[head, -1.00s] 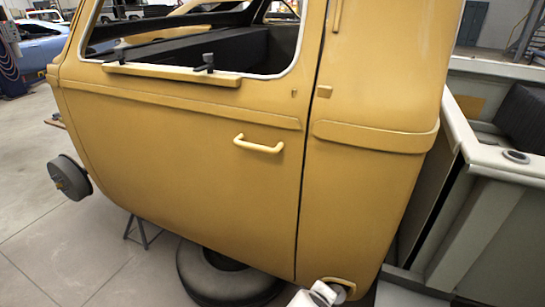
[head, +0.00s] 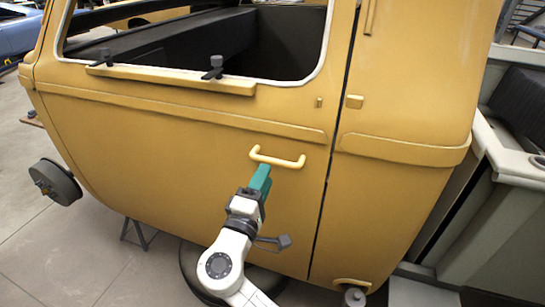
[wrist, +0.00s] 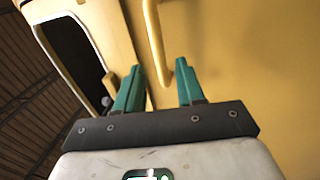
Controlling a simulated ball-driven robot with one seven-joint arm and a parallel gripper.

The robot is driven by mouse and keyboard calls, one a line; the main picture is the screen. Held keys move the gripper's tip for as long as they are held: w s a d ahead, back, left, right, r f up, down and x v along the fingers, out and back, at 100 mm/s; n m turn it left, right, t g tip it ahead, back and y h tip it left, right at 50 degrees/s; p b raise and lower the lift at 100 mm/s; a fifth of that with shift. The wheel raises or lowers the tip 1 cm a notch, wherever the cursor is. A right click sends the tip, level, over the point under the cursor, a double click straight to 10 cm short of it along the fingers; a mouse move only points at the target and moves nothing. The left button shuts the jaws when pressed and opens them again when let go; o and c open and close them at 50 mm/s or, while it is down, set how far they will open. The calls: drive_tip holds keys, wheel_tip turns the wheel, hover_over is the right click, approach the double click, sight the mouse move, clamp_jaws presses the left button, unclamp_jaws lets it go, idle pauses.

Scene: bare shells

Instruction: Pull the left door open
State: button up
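The yellow door (head: 170,160) of a vehicle shell fills the middle of the head view. Its right edge is a dark, narrow seam, and the door looks shut. A yellow bar handle (head: 290,162) sits on it near that seam. My gripper (head: 263,170), with teal fingers, is just below the handle's left half in the head view. In the wrist view my gripper (wrist: 159,68) is open, its two fingers apart. The handle (wrist: 156,45) runs lengthwise between them there. I cannot tell whether either finger touches it.
A window opening with a ledge (head: 170,80) is above the handle. A grey wheel hub (head: 55,182) sticks out at the lower left. A tyre (head: 195,275) lies under the shell, behind my arm. A pale vehicle body (head: 515,215) stands close at the right.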

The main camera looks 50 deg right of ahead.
sight(273, 161)
drive_tip(key=p+x, duration=0.1)
drive_tip(key=x, duration=0.5)
drive_tip(key=shift+d, duration=0.25)
drive_tip(key=shift+c, duration=0.4)
clamp_jaws()
